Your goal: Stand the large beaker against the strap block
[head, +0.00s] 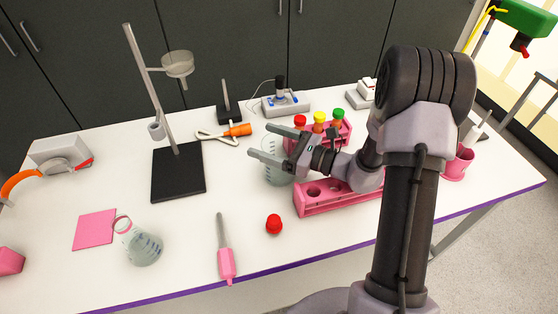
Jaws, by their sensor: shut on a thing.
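The large beaker (276,174) is clear glass with faint markings and stands upright at the middle of the bench. My gripper (268,143) reaches in from the right and is shut on the beaker near its rim. The fingers and wrist hide part of it. I cannot tell whether its base touches the bench. A white block (58,150) with an orange, grey and red curved strap (24,181) beside its front lies at the far left; it looks like the strap block. The beaker is well apart from it, to its right.
Between them stand a retort stand (178,172) and an orange-handled tool (238,130). In front are a pink mat (95,230), a conical flask (143,249), a pink-handled tool (225,262) and a red cap (274,225). Pink racks (340,202) flank my gripper. Bare bench lies left of the stand.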

